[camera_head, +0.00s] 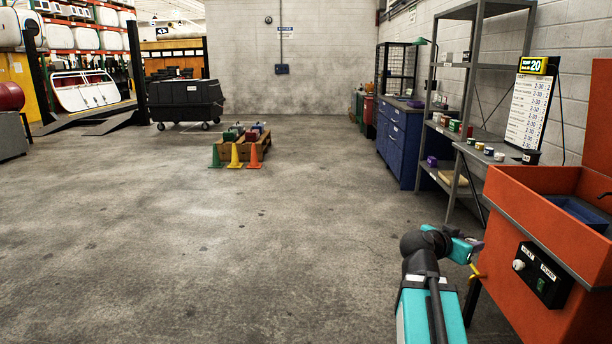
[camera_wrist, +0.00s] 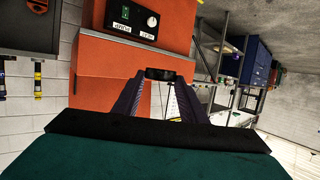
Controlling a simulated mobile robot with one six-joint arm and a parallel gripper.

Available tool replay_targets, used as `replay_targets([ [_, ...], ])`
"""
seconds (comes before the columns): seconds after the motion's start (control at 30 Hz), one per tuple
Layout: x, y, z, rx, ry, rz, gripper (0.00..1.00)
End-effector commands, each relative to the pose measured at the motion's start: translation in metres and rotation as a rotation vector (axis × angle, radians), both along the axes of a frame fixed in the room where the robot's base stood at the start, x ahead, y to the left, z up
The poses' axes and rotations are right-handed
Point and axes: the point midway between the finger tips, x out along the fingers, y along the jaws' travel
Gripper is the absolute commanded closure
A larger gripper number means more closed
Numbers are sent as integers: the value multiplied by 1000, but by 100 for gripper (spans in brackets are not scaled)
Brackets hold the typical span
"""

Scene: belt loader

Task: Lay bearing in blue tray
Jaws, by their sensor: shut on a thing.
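My gripper (camera_head: 478,246) is at the lower right of the head view, just left of the orange parts washer. In the wrist view my gripper (camera_wrist: 160,80) has its two dark purple fingers shut on a small dark ring-like piece, which looks like the bearing (camera_wrist: 160,74). It is held at the fingertips, clear of any surface. In the head view the bearing is too small to make out. A blue tray-like container (camera_head: 580,211) sits inside the orange washer's basin, partly hidden by the front wall. Its inside is mostly out of sight.
The orange washer (camera_head: 535,210) has a raised front wall and a black control box (camera_head: 541,275). A grey shelf bench (camera_head: 490,150) with small jars and a price board (camera_head: 529,105) stands behind it. The floor at left is clear.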

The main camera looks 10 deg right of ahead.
Motion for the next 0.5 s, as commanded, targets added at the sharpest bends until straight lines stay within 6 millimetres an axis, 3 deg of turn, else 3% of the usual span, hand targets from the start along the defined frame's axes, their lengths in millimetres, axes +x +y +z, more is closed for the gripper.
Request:
replay_targets([
  [0.1,29,32,-9,2,2,81,86],
  [0.5,113,149,-34,4,4,377,86],
])
